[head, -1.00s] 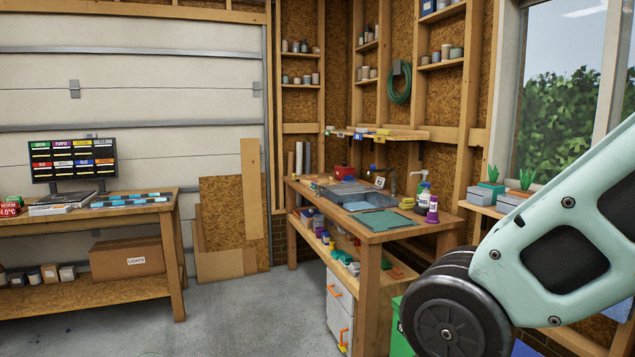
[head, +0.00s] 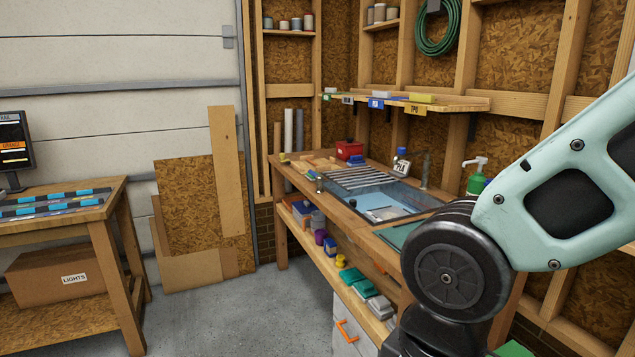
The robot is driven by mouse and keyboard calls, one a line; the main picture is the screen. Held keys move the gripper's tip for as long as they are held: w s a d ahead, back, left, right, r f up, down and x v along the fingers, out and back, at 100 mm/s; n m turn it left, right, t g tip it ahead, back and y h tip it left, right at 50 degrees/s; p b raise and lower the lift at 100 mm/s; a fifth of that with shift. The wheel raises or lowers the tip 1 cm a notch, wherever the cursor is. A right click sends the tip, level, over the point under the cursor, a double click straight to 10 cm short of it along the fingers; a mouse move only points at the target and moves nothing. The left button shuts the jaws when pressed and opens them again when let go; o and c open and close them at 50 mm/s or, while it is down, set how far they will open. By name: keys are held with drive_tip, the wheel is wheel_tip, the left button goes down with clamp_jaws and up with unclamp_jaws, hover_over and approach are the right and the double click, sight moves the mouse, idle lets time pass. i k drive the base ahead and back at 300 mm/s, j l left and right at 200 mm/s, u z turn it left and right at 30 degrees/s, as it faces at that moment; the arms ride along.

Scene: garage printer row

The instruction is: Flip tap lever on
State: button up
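A sink (head: 378,197) is set into the wooden workbench (head: 335,192) in the corner, with a slatted rack over its far left part. A slim grey upright post (head: 425,171) at the sink's back right edge looks like the tap. Its lever is too small to make out, so I cannot tell its position. My arm crosses the right side of the view, and its dark joint covers the bench's near right part. My gripper is not in view.
A green pump bottle (head: 476,177) stands right of the tap, and a small labelled bottle (head: 401,163) stands left of it. A narrow shelf (head: 455,103) hangs above. Another table (head: 100,208) stands left. Concrete floor between them is clear.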

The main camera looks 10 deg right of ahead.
sight(319, 179)
drive_tip(key=i, duration=0.6)
drive_tip(key=i+j+z, duration=0.2)
drive_tip(key=i+j, duration=1.55)
drive_tip(key=j, duration=0.15)
